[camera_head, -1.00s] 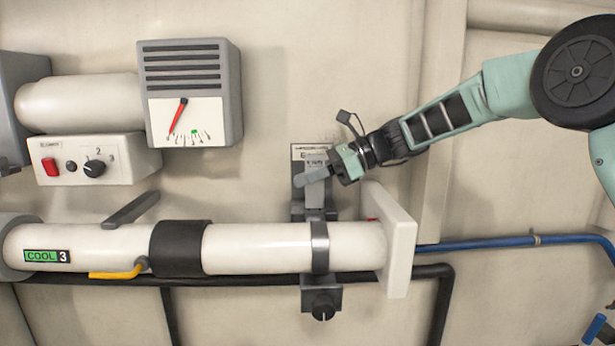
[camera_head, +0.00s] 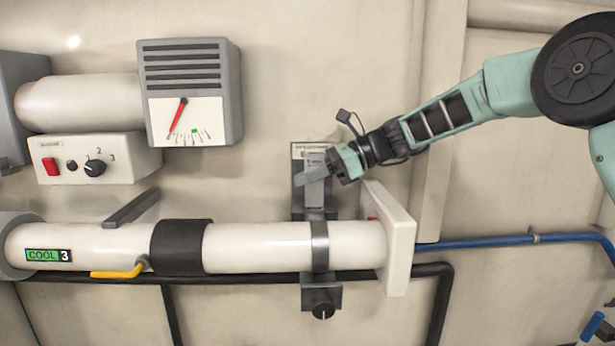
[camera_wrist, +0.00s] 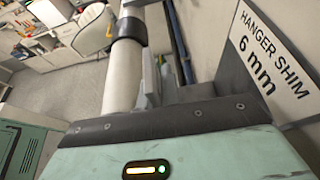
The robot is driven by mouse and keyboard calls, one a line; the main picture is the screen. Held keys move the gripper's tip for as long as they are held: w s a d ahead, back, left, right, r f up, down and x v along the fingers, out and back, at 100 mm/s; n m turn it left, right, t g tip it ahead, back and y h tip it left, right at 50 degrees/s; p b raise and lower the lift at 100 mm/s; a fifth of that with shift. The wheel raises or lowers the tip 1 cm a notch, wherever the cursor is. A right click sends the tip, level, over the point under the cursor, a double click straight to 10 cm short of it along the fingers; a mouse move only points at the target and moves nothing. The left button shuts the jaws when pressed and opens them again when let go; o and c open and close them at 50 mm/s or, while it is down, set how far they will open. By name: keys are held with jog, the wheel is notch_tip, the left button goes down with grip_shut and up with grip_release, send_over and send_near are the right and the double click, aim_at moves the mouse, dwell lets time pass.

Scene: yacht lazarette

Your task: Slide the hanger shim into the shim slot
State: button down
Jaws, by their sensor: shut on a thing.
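My gripper (camera_head: 335,165) is at the wall just right of the hanger bracket, shut on the light grey hanger shim (camera_head: 309,173). The shim sticks out left from the jaws, slightly tilted, in front of the grey backing plate under a small white label (camera_head: 311,151). The grey hanger bracket (camera_head: 318,214) stands below it, above the white duct. I cannot make out the slot opening or whether the shim touches it. In the wrist view, the label (camera_wrist: 268,58) reads "HANGER SHIM 6 mm"; the teal gripper body (camera_wrist: 185,155) fills the bottom, and the jaw tips are hidden.
The white duct (camera_head: 265,247) runs across below, with a grey strap (camera_head: 320,246) and a knob (camera_head: 323,308) under it. A white flange plate (camera_head: 392,235) stands out close below my gripper. A gauge box (camera_head: 190,92) is up left. The wall above is clear.

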aim_at(308, 207)
jog(key=shift+f+b, duration=1.35)
jog(key=shift+f, duration=1.2)
jog(key=c, duration=1.5)
grip_release()
